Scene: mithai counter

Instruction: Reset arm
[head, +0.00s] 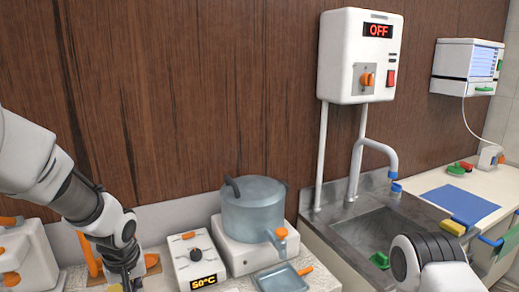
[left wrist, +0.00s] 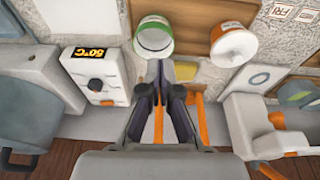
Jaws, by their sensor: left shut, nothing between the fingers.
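My left gripper (head: 126,284) hangs at the lower left of the head view, pointing down beside the white 50°C control box (head: 197,262). In the left wrist view its dark fingers (left wrist: 172,72) are together, shut and empty. They are over the counter, near a green-and-white bowl (left wrist: 154,37) and an orange-and-white cup (left wrist: 233,45). Part of my right arm shows at the lower right of the head view, in front of the sink. Its gripper is out of view.
A sink (head: 385,235) with a faucet (head: 375,150) lies further right. A wall unit (head: 360,60) reads OFF. An orange-trimmed appliance (head: 25,258) stands at the left.

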